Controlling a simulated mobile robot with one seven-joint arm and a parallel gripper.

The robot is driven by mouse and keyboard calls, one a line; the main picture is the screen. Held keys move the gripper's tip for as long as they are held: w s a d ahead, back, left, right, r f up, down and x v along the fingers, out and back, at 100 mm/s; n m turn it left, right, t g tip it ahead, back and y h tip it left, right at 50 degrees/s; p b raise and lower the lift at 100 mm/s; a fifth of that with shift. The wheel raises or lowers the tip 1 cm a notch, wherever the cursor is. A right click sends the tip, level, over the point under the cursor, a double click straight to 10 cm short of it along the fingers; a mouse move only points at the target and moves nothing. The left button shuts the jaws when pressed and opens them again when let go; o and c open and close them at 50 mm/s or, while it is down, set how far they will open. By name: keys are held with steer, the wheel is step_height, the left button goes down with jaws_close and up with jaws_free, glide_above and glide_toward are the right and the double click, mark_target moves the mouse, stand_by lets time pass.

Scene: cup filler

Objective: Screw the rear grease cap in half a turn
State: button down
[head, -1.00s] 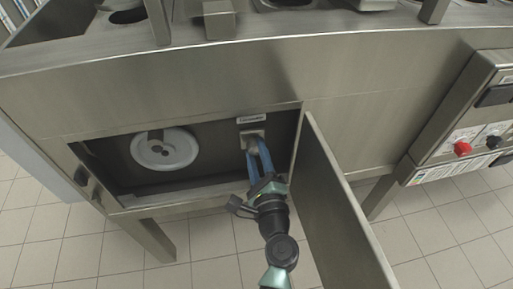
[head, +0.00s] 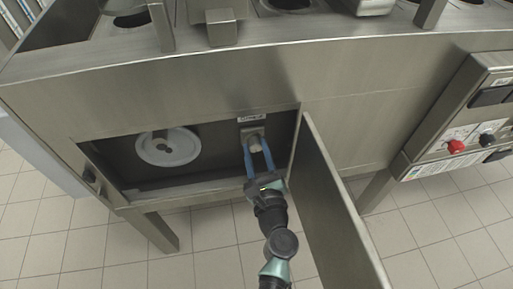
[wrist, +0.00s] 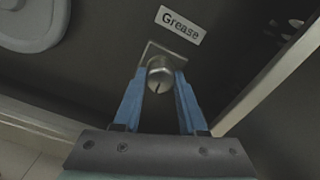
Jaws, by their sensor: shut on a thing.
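The grease cap (wrist: 160,80) is a round metal knob with a slot, on a square metal plate under a label reading "Grease". It sits inside the open compartment, and in the head view the cap (head: 255,147) shows small between my fingers. My gripper (wrist: 160,90) has its two blue fingers on either side of the cap, shut on it. In the head view my gripper (head: 257,152) reaches into the compartment from the front. The finger contact is partly hidden behind the fingers.
A white round disc (head: 168,147) is mounted at the compartment's left. The open metal door (head: 335,205) stands close to the right of my arm. The compartment's lower edge (head: 195,203) runs beneath the gripper. A control panel (head: 465,140) with a red button is at far right.

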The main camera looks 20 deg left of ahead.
stand_by(0.3)
steer(key=shift+c, duration=2.3)
jaws_free()
steer(key=p+v, duration=0.2)
steer(key=v, duration=1.1)
